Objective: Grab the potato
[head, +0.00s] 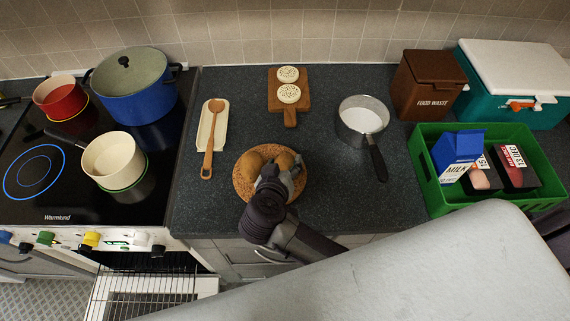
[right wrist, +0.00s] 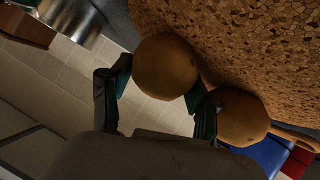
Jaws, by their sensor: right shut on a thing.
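Two brown potatoes are at the round cork mat (head: 243,186) on the dark counter. My right gripper (head: 279,172) reaches over the mat from the front. It is shut on the right potato (head: 287,159), which sits between the two fingers in the right wrist view (right wrist: 165,67). Whether this potato still touches the mat I cannot tell. The left potato (head: 250,161) is close beside the gripper; it shows just outside one finger in the right wrist view (right wrist: 242,118). My left gripper is not in view.
A wooden spoon (head: 209,148) on its rest lies left of the mat; a steel saucepan (head: 362,118) stands to the right. A board (head: 289,103) with two round cakes is behind. A green crate (head: 427,180) stands far right, a stove with pots far left. The oven is open.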

